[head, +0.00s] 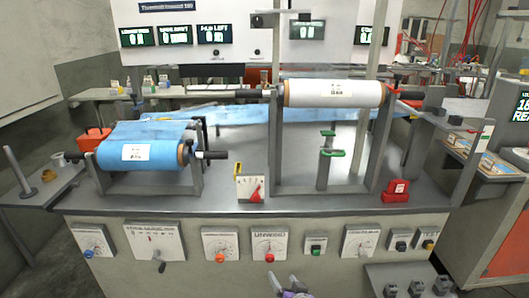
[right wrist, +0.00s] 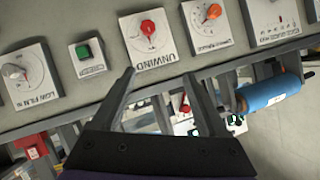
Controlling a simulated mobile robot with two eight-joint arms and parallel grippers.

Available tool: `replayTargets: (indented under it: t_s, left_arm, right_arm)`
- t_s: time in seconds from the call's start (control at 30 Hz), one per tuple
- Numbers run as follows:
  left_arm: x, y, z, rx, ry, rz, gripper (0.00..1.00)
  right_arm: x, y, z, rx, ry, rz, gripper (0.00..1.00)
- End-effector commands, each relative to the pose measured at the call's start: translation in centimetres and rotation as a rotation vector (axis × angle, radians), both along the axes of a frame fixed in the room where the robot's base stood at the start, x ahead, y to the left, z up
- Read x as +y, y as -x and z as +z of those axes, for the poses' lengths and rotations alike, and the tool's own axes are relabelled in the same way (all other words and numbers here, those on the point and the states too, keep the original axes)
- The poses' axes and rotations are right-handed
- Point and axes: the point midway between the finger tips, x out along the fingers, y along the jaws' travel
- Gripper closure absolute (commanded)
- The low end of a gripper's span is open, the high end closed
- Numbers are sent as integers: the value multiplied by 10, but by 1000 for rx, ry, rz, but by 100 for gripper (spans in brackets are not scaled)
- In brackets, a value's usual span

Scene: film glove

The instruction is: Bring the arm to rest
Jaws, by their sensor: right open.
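My right gripper (head: 287,284) shows at the bottom middle of the head view, in front of the machine's front panel. In the right wrist view its two fingers (right wrist: 158,88) stand apart with nothing between them. The UNWIND box (head: 269,244) with a red knob is just above it in the head view. In the wrist view the UNWIND box (right wrist: 150,38) lies beyond the fingertips, and the gripper looks apart from it. My left gripper is not in view.
A blue film roll (head: 135,153) and a white roll (head: 333,93) sit on stands on the machine table (head: 230,196). A red button box (head: 396,191) is at the table's right. Several control boxes line the front panel. A lower pedal-like unit (head: 408,279) stands at bottom right.

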Motion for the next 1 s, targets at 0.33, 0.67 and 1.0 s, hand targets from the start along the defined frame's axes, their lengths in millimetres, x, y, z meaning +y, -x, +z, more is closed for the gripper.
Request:
replayTargets:
  t_s: [0.33,0.67,1.0]
  left_arm:
    - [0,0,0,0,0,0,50]
    - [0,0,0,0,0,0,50]
    - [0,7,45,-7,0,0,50]
  right_arm:
    - [-59,151,13,340,209,72,24]
    - [-105,277,-6,605,351,62,24]
    - [-121,328,29,695,398,46,24]
